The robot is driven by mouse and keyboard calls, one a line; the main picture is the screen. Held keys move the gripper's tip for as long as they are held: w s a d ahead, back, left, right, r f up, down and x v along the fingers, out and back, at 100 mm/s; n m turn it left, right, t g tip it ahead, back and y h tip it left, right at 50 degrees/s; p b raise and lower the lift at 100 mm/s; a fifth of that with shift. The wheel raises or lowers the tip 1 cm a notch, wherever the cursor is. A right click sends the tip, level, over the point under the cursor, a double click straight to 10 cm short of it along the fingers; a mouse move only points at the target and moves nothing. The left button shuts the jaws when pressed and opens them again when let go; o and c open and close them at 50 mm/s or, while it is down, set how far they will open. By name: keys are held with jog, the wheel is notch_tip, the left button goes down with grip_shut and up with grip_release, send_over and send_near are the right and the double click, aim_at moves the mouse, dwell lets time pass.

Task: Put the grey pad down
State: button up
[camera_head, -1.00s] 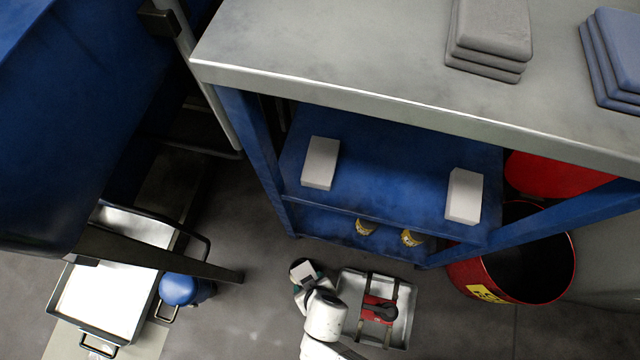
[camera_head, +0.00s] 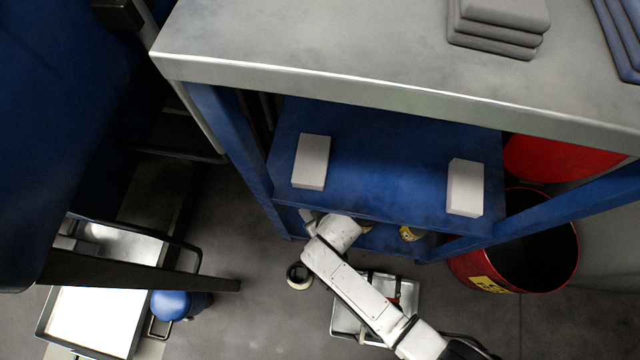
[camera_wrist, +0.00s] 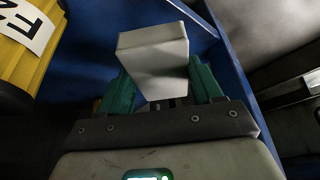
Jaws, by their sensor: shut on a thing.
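In the wrist view my gripper (camera_wrist: 160,85) has its teal fingers on both sides of a light grey, block-shaped pad (camera_wrist: 155,60) and is shut on it. The pad sticks out beyond the fingertips, close to a blue shelf surface (camera_wrist: 232,62). I cannot tell whether the pad touches the shelf. In the head view my arm reaches up to the front of the blue shelf unit, and the gripper and held pad cannot be made out clearly there.
Two pale blocks (camera_head: 311,162) (camera_head: 465,188) stand apart on the blue shelf (camera_head: 390,165). A yellow container (camera_wrist: 25,50) is close on the left in the wrist view. Dark grey pads (camera_head: 497,25) are stacked on the bench top (camera_head: 330,45). A red drum (camera_head: 470,268) stands at right.

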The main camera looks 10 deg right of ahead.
jog(key=shift+w+d, duration=0.2)
jog(key=shift+w, duration=0.3)
jog(key=shift+w+d+f+b, duration=0.1)
jog(key=shift+w+f+b, duration=0.05)
jog(key=shift+f+b, duration=0.65)
jog(key=shift+w+f+b, duration=0.1)
jog(key=shift+f+b, duration=0.6)
jog(key=shift+f, duration=0.2)
jog(key=shift+f, duration=0.15)
jog(key=o, duration=1)
jog(key=p+v, duration=0.5)
jog(key=v, duration=0.2)
jog(key=shift+s+r, duration=0.15)
jog(key=shift+r, duration=0.2)
